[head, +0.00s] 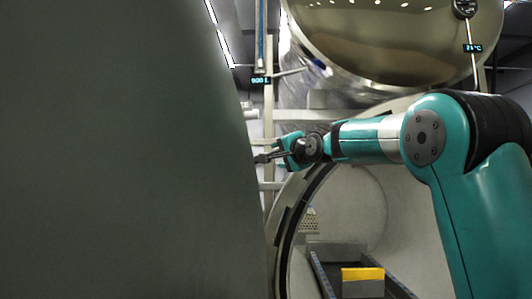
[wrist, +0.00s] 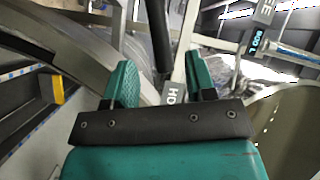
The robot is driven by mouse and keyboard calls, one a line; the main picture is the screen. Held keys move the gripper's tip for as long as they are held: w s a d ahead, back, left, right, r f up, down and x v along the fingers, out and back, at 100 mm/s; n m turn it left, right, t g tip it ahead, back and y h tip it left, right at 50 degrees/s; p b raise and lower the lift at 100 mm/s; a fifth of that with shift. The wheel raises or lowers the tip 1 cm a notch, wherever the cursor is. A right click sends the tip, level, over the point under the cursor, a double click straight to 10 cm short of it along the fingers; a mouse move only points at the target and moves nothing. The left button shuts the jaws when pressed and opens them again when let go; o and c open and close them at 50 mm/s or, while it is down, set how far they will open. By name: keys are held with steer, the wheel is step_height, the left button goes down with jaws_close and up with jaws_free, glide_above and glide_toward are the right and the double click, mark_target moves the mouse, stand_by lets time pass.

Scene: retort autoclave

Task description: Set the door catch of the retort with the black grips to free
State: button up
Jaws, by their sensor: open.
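In the wrist view a black bar-shaped grip (wrist: 158,35) comes down from the top edge, its lower end between the tips of my gripper (wrist: 160,60). The teal fingers are apart, one on each side of it; no contact shows. A pale plate with the letters "HO" (wrist: 172,92) shows between the fingers, partly hidden. Another plate ending in "E" (wrist: 265,11) is at the top right. In the head view my gripper (head: 268,156) is beside the dark panel's edge, in front of the retort (head: 290,215); the grip is not distinguishable there.
A large dark grey panel (head: 120,150) fills the left of the head view, close to my gripper. The round retort opening holds rails and a yellow block (head: 362,274). A shiny vessel (head: 390,40) hangs above my arm. Pale pipes (head: 268,110) stand behind the gripper.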

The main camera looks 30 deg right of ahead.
steer(key=w+p, duration=0.1)
steer(key=w, duration=0.2)
steer(key=w+p, duration=0.1)
steer(key=w, duration=0.3)
steer(key=shift+w+d, duration=0.2)
steer(key=shift+w, duration=0.05)
jaws_close()
steer(key=shift+a, duration=0.1)
